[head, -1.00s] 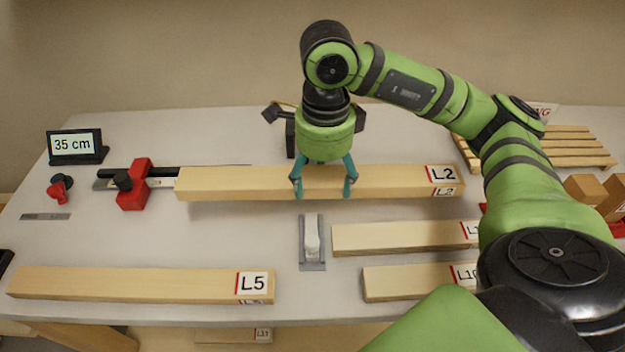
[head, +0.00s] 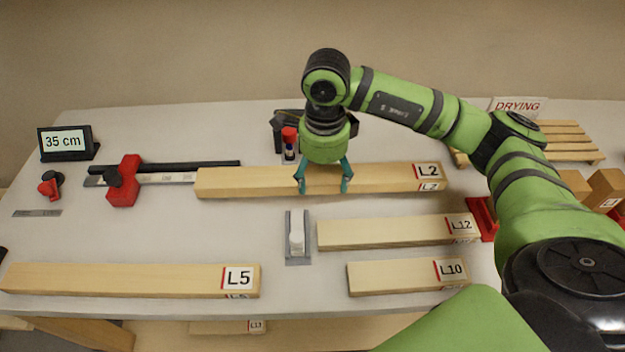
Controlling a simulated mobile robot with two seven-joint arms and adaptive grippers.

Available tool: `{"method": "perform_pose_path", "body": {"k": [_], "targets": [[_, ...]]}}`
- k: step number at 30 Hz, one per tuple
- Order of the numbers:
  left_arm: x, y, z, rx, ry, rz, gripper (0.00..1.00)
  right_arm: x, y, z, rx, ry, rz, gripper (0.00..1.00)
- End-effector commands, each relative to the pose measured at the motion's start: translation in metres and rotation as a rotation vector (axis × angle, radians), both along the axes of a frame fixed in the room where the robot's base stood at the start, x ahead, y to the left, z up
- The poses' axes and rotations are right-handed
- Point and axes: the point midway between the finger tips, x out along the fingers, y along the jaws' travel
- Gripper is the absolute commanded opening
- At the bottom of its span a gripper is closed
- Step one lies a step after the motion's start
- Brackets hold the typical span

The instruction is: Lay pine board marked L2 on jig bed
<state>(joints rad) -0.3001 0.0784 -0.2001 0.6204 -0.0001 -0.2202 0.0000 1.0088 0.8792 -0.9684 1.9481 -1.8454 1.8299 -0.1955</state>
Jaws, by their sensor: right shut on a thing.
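The pine board marked L2 (head: 245,182) is a long pale beam, lying level, with its label at the right end. My right gripper (head: 323,185) is shut on it near the middle, from above. The jig bed shows a black rail (head: 210,165) behind the board's left part and a pale ruled strip (head: 170,179) ending at the board's left end. A red clamp or stop (head: 124,183) sits at the strip's left, apart from the board. The board hides the rest of the bed, and I cannot tell whether it touches it. My left gripper is not in view.
Boards L5 (head: 130,279), L12 (head: 385,233) and L10 (head: 395,275) lie in front. A grey holder with a white piece (head: 297,238) stands between. A 35 cm display (head: 65,142) is back left, a slatted drying rack (head: 565,140) back right.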

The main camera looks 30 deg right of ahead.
Motion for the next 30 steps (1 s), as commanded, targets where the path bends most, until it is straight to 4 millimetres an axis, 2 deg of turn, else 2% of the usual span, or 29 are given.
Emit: {"method": "perform_pose_path", "body": {"k": [5, 8, 15, 28, 29, 30], "targets": [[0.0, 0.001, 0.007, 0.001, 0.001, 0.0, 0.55, 0.016, 0.008, -0.01, 0.001, 0.0, 0.0, 0.19], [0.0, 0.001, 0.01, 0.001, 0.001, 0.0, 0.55, 0.018, 0.009, -0.017, 0.001, 0.002, -0.001, 0.19], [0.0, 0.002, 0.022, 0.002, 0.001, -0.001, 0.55, 0.018, 0.009, -0.047, 0.001, 0.0, 0.0, 0.19], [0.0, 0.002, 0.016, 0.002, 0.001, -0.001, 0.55, 0.018, 0.009, -0.056, 0.001, -0.003, 0.0, 0.19], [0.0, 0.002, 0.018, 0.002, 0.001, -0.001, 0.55, 0.018, 0.008, -0.055, 0.001, 0.0, 0.0, 0.87], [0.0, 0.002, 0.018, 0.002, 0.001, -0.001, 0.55, 0.018, 0.008, -0.055, 0.001, 0.0, 0.0, 0.99]]}}
